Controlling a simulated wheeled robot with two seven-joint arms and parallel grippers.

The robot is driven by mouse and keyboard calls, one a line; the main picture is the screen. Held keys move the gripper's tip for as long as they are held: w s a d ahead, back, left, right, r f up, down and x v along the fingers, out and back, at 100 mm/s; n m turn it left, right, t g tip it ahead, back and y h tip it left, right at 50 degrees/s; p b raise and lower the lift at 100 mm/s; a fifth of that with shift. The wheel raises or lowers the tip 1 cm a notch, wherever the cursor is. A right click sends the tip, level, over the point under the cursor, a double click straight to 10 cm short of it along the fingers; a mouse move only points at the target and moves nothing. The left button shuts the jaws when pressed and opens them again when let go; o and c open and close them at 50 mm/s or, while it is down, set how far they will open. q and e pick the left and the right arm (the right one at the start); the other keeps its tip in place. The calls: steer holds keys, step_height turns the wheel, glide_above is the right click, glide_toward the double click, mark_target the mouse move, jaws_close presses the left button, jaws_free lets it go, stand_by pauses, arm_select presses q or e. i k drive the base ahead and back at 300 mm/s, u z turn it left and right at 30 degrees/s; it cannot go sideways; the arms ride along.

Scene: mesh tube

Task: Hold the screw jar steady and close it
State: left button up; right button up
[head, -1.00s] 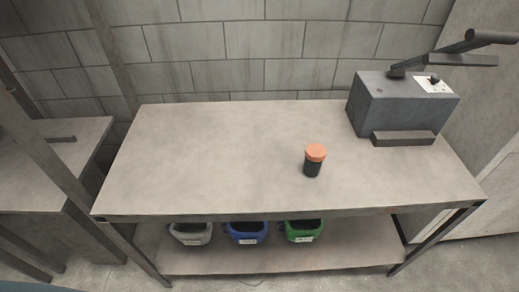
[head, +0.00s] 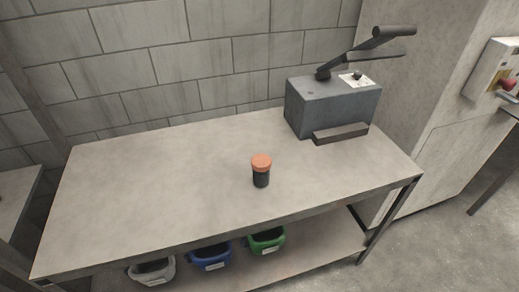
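The screw jar (head: 261,178) stands upright on the table, right of the middle of its top. Its body is dark, almost black. An orange lid (head: 261,161) sits on top of it; I cannot tell how tightly. Neither of my grippers shows in the head view, and nothing touches the jar.
The grey table (head: 150,185) is clear around the jar. A grey machine box (head: 335,105) with a black lever arm stands at the back right. Grey (head: 152,272), blue (head: 211,258) and green (head: 266,242) bins sit on the lower shelf. A control box with a red knob (head: 508,84) is far right.

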mark_target(261, 181)
steer(key=u, duration=3)
steer(key=k, duration=1.55)
steer(key=z, duration=1.75)
steer(key=i, duration=0.5)
steer(key=z, duration=0.05)
